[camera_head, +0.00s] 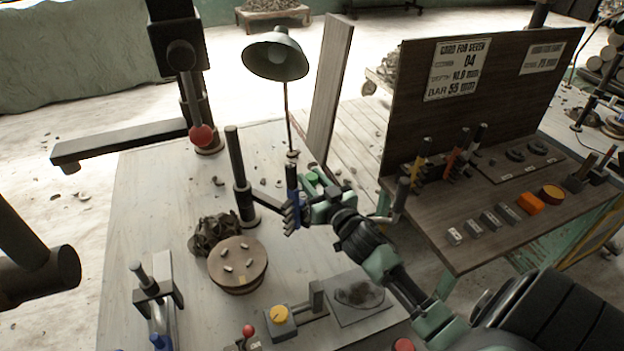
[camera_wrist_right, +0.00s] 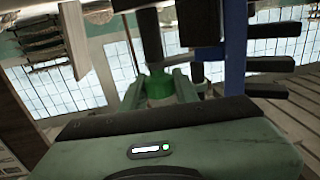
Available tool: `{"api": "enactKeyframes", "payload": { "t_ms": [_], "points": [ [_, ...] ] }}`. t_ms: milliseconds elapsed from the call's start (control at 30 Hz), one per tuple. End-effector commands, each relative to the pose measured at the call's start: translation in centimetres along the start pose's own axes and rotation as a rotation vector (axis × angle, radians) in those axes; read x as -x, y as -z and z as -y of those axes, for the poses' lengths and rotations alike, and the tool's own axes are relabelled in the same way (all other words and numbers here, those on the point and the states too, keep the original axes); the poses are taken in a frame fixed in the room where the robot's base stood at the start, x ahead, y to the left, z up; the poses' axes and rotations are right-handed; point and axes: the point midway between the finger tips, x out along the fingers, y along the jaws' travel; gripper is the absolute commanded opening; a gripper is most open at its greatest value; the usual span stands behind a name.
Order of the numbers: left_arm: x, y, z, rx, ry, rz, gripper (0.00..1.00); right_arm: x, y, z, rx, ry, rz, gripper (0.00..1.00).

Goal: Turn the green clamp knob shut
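The green clamp knob (camera_head: 312,177) shows as a small bright green piece beside my right gripper, right of a blue upright with dark prongs (camera_head: 291,197). In the right wrist view a bright green part (camera_wrist_right: 158,86), which looks like the knob, sits among the green finger links, below a dark vertical bar. My right gripper (camera_head: 308,200) reaches in from the lower right over the bench, close to the knob and the blue upright. Its fingertips are partly hidden, so I cannot tell its opening or grip. The blue upright stands close by in the wrist view (camera_wrist_right: 236,65). My left gripper is not in view.
An upright board (camera_head: 330,90) stands behind. A wooden console (camera_head: 480,215) is at right. Clay trimmings lie scattered.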

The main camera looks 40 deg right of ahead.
Motion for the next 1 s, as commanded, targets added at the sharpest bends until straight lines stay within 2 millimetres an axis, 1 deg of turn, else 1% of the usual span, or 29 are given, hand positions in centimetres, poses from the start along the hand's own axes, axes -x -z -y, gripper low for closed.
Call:
{"api": "enactKeyframes", "payload": {
  "t_ms": [167,367,633,1000],
  "points": [
    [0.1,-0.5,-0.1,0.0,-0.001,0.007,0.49,0.0,0.0,0.0,0.001,0.003,0.001,0.0],
    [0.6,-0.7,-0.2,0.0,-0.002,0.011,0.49,0.0,0.1,-0.1,0.004,0.055,0.002,0.0],
    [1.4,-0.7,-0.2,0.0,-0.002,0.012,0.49,0.0,0.1,-0.3,0.008,0.223,0.003,0.0],
    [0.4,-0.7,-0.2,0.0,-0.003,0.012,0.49,-0.1,-0.1,-0.3,0.006,0.44,0.001,0.0]
  ]
}}
